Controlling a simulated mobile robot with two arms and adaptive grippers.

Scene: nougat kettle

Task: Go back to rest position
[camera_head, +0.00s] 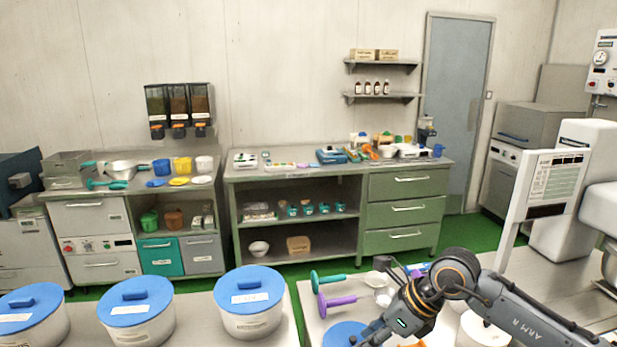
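My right arm (530,312) comes in from the lower right and bends down to the left over the near table. Its gripper (370,333) is at the bottom edge of the head view, over or beside a blue lid (345,335). The fingers are small and partly cut off, so I cannot tell whether they are open or holding anything. My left arm and gripper are not in view.
Three white tubs with blue lids (250,280) stand on the near left table. A white sign panel (548,183) stands at right. Green floor (470,230) separates the tables from the back counters.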

